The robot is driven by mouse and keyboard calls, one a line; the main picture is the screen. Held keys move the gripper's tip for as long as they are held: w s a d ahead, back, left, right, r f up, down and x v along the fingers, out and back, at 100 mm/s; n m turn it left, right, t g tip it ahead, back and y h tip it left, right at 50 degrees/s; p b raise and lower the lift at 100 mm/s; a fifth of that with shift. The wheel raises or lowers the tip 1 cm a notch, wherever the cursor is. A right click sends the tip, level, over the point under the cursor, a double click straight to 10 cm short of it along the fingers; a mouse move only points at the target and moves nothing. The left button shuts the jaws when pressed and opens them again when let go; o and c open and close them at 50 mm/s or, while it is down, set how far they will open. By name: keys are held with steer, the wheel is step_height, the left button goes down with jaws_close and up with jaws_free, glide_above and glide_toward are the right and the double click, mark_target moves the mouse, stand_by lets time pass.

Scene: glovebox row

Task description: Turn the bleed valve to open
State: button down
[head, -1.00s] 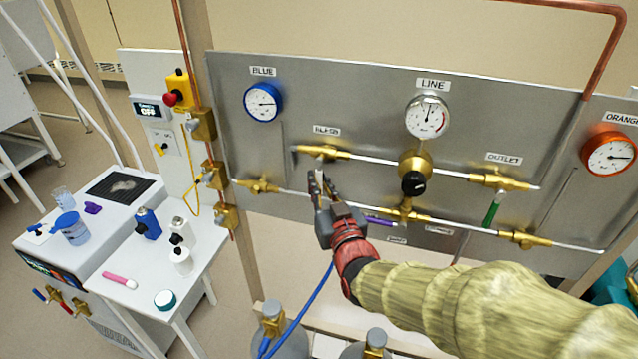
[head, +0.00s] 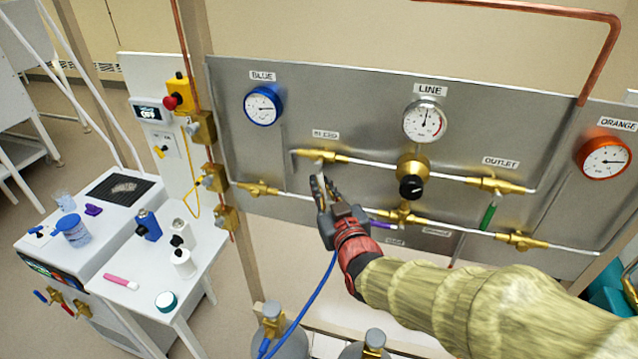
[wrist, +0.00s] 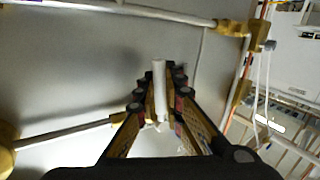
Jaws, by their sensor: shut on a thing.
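The bleed valve (head: 327,156) is a brass body on a thin pipe on the grey panel, below the BLEED label (head: 325,134). Its white lever (wrist: 159,88) shows in the wrist view between my two fingers. In the head view only the lever's upper end (head: 318,168) shows above my fingertips, under the valve body. My gripper (head: 322,182) reaches up from below and is shut on this lever. The fingers hide most of the lever in the head view, so I cannot tell its exact angle there.
The line gauge (head: 425,121) and black-knobbed regulator (head: 411,187) stand right of the valve. A lower pipe with a brass valve (head: 258,189) runs close by my gripper. A purple handle (head: 382,225) is just right of my gripper, a green one (head: 488,216) farther right.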

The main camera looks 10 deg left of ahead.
steer(key=d+r+n+g+h+p, duration=0.1)
steer(key=n+h+p, duration=0.1)
steer(key=p, duration=0.7)
steer(key=d+r+n+g+h+p, duration=0.1)
steer(key=d+n+h+p, duration=0.1)
steer(key=p, duration=0.6)
steer(key=d+r+n+g+h+p, duration=0.1)
steer(key=n+p, duration=0.2)
steer(key=p, duration=0.6)
steer(key=shift+s+d+r+h+p, duration=0.25)
steer(key=shift+s+r+h+p, duration=0.05)
steer(key=shift+s+r+h, duration=0.1)
steer(key=shift+f+p, duration=0.1)
steer(key=shift+p, duration=0.65)
steer(key=c, duration=1.9)
jaws_free()
steer(key=shift+w, duration=0.1)
